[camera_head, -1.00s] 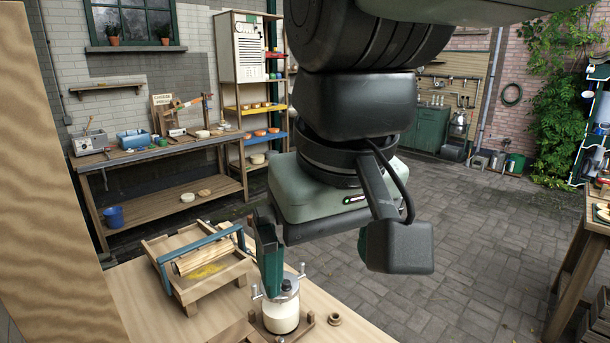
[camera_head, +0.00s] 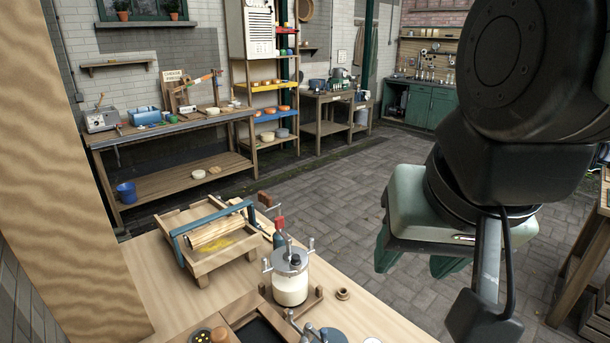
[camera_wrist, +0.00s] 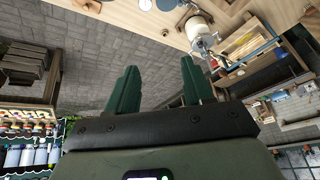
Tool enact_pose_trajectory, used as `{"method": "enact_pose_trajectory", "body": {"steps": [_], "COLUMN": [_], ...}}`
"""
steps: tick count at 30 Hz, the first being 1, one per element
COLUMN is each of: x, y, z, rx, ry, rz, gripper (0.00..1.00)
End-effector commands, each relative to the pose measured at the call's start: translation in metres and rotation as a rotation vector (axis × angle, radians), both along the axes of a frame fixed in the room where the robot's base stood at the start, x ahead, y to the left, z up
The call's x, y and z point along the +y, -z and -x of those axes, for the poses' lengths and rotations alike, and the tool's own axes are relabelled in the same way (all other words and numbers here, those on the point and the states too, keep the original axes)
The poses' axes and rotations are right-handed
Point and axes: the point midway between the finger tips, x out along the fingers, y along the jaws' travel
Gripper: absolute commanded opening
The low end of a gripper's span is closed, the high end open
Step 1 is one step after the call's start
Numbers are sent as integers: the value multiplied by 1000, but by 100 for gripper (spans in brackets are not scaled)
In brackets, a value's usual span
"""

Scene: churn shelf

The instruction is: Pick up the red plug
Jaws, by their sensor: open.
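A small red piece (camera_head: 279,222), which looks like the red plug, shows at the top of a dark upright thing behind the milk jar (camera_head: 290,288) on the wooden worktop. The jar has a metal lid and white contents, and partly hides what is under the red piece. My gripper (camera_head: 418,264) is open and empty, to the right of the worktop, well apart from the red piece. In the wrist view its two green fingers (camera_wrist: 158,80) stand apart with only paving between them. The jar (camera_wrist: 198,26) is beyond the fingertips there. I cannot make out the red piece in that view.
A wooden tray with a roller and blue frame (camera_head: 212,238) stands left of the jar. A small wooden ring (camera_head: 343,294) lies right of it. Metal fittings (camera_head: 315,332) are at the front. A tall wooden board (camera_head: 80,160) borders the left. Open paving lies on the right.

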Motion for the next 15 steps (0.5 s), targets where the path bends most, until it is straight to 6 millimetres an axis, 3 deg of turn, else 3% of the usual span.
{"method": "enact_pose_trajectory", "body": {"steps": [7, 12, 15], "x": [83, 137, 158], "y": [37, 66, 78], "z": [-14, -4, 4], "rx": [277, 443, 501], "ry": [348, 632, 760], "rz": [-206, -240, -233], "gripper": [51, 51, 51]}}
